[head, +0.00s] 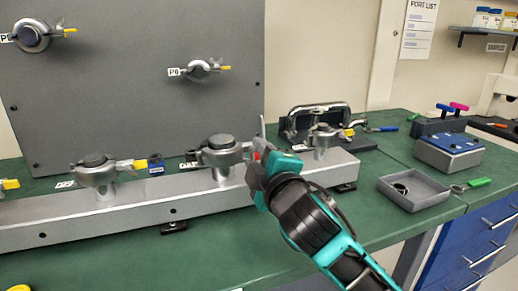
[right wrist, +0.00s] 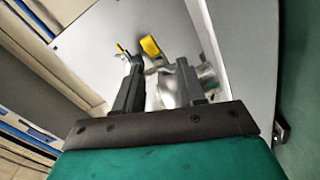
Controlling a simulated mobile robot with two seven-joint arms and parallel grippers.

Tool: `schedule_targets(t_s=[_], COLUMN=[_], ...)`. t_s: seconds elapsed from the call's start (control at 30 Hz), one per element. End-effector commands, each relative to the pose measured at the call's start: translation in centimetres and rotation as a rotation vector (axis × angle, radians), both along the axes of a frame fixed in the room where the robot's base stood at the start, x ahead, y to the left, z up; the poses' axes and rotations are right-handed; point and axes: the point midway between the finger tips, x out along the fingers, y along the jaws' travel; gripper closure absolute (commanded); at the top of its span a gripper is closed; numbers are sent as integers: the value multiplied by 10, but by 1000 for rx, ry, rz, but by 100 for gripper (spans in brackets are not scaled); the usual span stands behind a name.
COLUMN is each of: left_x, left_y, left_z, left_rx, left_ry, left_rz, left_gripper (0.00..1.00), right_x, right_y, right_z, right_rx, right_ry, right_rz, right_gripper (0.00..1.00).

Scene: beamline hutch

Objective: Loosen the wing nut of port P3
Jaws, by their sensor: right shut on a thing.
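The clamped port (head: 221,151) at my right gripper stands on the silver rail, with a dark cap and a metal clamp ring. My right gripper (head: 262,160) is at the right side of this clamp, where the gripper hides the wing nut in the head view. In the right wrist view, a yellow wing nut (right wrist: 151,47) shows just beyond the fingertips, beside the metal clamp (right wrist: 173,88). The right jaws are shut on it, though the contact is partly hidden. My left gripper is out of view.
Another clamped port (head: 95,170) with a yellow wing nut stands left on the silver rail (head: 130,212). Two more ports (head: 30,36) (head: 199,71) are on the grey panel. A grey tray (head: 414,203) and a blue-topped box (head: 455,145) lie right.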

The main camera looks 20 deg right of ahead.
Motion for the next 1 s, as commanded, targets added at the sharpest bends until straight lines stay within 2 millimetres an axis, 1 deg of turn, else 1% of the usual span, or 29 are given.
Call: schedule_targets(t_s=[0.03,0.17,0.33,0.47,0.67,0.7,0.97,1.0], left_x=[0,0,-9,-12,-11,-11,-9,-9], left_y=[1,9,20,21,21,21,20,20], left_z=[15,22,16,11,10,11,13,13], left_rx=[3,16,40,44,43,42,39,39], left_ry=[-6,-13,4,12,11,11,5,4], left_rz=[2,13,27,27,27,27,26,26], left_gripper=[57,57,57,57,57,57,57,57], right_x=[0,0,0,0,0,0,0,0], right_y=[0,0,0,0,0,0,0,0], right_z=[6,5,3,1,0,0,0,0], right_rx=[-43,-142,-220,-237,-235,-235,-234,-234], right_ry=[6,1,-4,-7,-8,-7,-7,-7], right_rz=[0,0,2,1,2,2,1,1], right_gripper=[91,91,91,91,91,59,35,34])
